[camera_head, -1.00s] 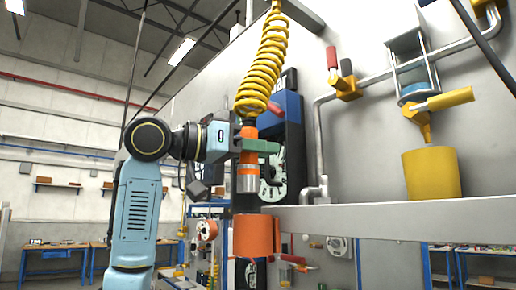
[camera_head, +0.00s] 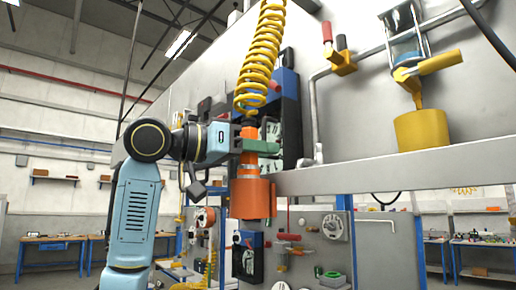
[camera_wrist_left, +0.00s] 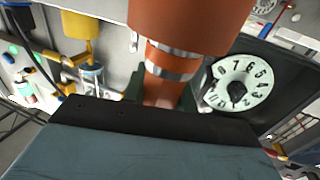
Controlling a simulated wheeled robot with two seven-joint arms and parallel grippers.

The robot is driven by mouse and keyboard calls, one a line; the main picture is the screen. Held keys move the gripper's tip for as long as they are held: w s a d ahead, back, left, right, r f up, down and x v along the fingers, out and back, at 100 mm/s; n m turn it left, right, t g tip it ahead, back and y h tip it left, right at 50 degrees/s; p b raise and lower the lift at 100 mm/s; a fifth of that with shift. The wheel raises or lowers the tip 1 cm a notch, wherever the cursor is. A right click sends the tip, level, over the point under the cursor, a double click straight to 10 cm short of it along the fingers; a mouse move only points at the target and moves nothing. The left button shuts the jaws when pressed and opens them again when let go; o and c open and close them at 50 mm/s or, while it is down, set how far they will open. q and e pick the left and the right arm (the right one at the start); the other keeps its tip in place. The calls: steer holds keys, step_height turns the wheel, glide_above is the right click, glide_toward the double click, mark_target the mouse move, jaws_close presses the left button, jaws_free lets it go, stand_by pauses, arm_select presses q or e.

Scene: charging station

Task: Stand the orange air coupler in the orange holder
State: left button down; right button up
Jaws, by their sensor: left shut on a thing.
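The orange air coupler (camera_head: 249,163) hangs upright from a yellow coiled hose (camera_head: 262,60). My left gripper (camera_head: 258,147) is shut on the coupler's body, just above the orange holder (camera_head: 250,198). The holder is a wide orange cup at the left end of a grey ledge. The coupler's lower metal end is hidden and looks to be inside the holder's mouth. In the left wrist view the holder (camera_wrist_left: 190,22) covers the end of the coupler (camera_wrist_left: 162,93), with metal bands between them. Whether the coupler rests on the holder's bottom cannot be seen. My right gripper is out of view.
The grey ledge (camera_head: 390,168) runs right from the holder. A yellow cup (camera_head: 422,130) with a yellow tool above it stands to the right. A blue and black box (camera_head: 290,115) is on the wall behind the coupler. Hanging tools and boards show below.

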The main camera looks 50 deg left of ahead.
arm_select(q)
steer(key=shift+w+f+b, duration=0.1)
steer(key=shift+f+b, duration=0.75)
steer(key=shift+f, duration=0.35)
steer(key=c, duration=1)
jaws_free()
steer(key=shift+c, duration=0.2)
steer(key=b+v, duration=0.1)
steer(key=v, duration=1.2)
